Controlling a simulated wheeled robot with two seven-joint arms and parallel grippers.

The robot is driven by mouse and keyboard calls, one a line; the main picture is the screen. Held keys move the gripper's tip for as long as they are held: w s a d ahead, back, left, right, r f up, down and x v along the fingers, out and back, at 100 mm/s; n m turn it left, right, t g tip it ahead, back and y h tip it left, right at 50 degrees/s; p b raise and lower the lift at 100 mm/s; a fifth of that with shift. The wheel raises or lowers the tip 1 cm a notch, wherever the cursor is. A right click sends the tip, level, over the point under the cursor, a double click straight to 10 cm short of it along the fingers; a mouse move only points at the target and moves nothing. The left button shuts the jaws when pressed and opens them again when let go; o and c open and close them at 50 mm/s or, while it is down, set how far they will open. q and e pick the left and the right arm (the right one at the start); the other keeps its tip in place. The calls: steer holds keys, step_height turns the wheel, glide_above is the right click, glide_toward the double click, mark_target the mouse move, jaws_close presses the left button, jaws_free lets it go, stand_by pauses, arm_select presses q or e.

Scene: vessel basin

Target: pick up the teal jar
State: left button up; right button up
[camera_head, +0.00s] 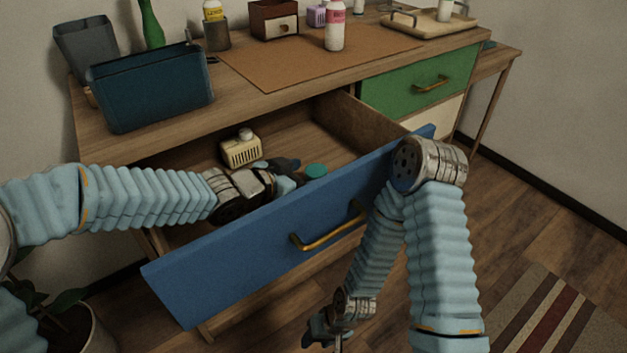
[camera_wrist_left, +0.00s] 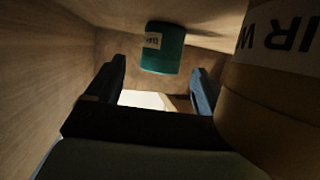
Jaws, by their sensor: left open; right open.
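The teal jar (camera_head: 316,170) lies inside the open blue drawer (camera_head: 205,282), near its front panel; only its top shows in the head view. In the left wrist view the teal jar (camera_wrist_left: 162,50) shows with a pale label, ahead of the two fingers and roughly centred between them. My left gripper (camera_head: 287,172) is inside the drawer just left of the jar, open and empty, with a small gap to it. It also shows open in the left wrist view (camera_wrist_left: 153,88). My right gripper (camera_head: 328,328) is low outside the drawer, in front of it, open and empty.
A cream container (camera_head: 241,150) stands in the drawer behind my left gripper. A large tan labelled thing (camera_wrist_left: 275,105) is close on the right in the wrist view. The drawer's walls enclose the space. On the tabletop are a teal bin (camera_head: 150,90) and a pink-white bottle (camera_head: 334,30).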

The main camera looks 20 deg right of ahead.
arm_select(q)
steer(key=shift+w+d+f, duration=0.2)
steer(key=shift+w+d, duration=0.15)
steer(key=shift+d, duration=0.2)
steer(key=c, duration=1.2)
